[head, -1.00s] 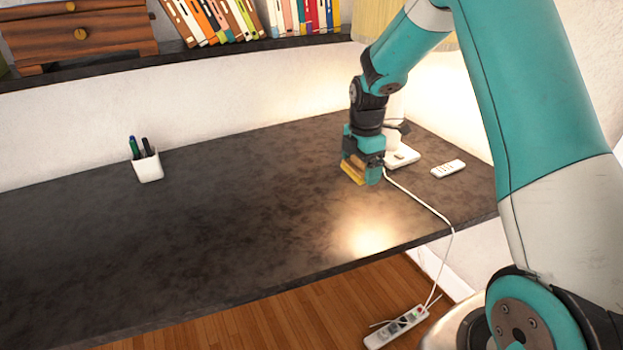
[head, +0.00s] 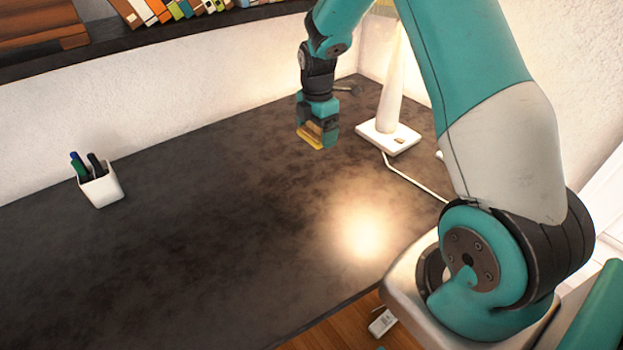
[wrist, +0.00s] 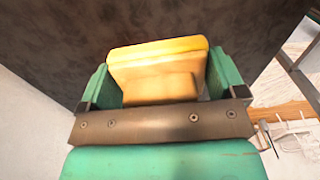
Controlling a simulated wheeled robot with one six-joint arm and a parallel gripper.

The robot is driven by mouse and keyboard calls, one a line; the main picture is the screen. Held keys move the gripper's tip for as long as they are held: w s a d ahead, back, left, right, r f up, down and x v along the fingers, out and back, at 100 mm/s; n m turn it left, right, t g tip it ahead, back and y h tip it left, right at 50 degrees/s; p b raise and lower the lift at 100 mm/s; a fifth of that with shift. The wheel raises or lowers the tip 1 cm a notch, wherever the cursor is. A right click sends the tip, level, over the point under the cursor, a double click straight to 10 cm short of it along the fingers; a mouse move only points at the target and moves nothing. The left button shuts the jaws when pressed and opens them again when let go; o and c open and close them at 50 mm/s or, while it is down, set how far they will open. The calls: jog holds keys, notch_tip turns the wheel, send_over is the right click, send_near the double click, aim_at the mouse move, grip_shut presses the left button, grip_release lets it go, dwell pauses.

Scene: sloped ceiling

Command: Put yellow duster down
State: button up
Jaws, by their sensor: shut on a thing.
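The yellow duster (head: 310,137) is a small block with a yellow face and a tan wooden-looking back. My gripper (head: 317,132) is shut on it, over the far right part of the dark desk (head: 200,220). In the wrist view the duster (wrist: 155,75) sits between the two teal fingers of my gripper (wrist: 158,85), with the dark desk surface beyond it. I cannot tell whether the duster touches the desk or hangs just above it.
A white lamp (head: 388,135) with a square base stands right of my gripper, its cord running right. A white pen cup (head: 102,186) stands at the left. A dark shelf (head: 180,38) with books runs along the wall. The desk's middle is clear.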

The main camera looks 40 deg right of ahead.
aim_at(316, 188)
notch_tip(316, 188, down, 17)
jog(key=p, duration=0.3)
jog(key=shift+f, duration=0.2)
jog(key=shift+s+f, duration=0.1)
jog(key=shift+f, duration=0.05)
jog(key=o, duration=0.7)
notch_tip(316, 188, up, 12)
jog(key=b, duration=0.3)
jog(key=s+a+r+m+y, duration=0.2)
jog(key=s+a+r+m, duration=0.25)
jog(key=a+r, duration=0.8)
jog(key=s+a+r+m, duration=0.2)
jog(key=s+a+r, duration=0.1)
jog(key=s, duration=0.5)
jog(key=s+a+r+m+y, duration=0.1)
jog(key=s+a+r+m, duration=0.1)
jog(key=s+a+r, duration=0.2)
jog(key=s+a+r+m+y, duration=0.1)
jog(key=s+a+r+m, duration=0.2)
jog(key=s, duration=0.8)
jog(key=shift+s+a+r, duration=0.35)
jog(key=shift+a+r, duration=0.4)
jog(key=shift+a, duration=0.15)
